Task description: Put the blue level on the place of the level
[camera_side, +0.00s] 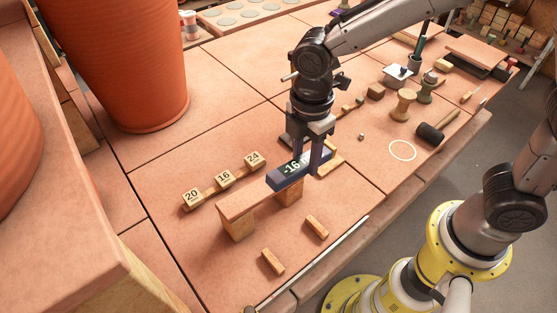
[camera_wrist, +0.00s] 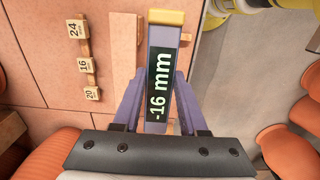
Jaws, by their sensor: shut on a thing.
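The blue level (camera_side: 287,176) has a dark display reading -16 and a yellow end, which shows in the wrist view (camera_wrist: 160,75) with "-16 mm". My gripper (camera_side: 310,160) is shut on the level, with one finger on each side of it. In the side view the level overlaps the far right end of a clay-coloured plank (camera_side: 245,200) resting on wooden blocks. In the wrist view the plank (camera_wrist: 122,50) lies beside the level. I cannot tell whether the level touches the plank. A white ring (camera_side: 402,150) marks the table to the right.
Blocks numbered 20 (camera_side: 192,195), 16 (camera_side: 224,178) and 24 (camera_side: 254,160) sit on a strip behind the plank. Two loose wooden pieces (camera_side: 272,262) (camera_side: 317,226) lie in front. A mallet (camera_side: 432,132) and spool (camera_side: 403,103) stand near the ring. Large terracotta pots (camera_side: 120,60) are at left.

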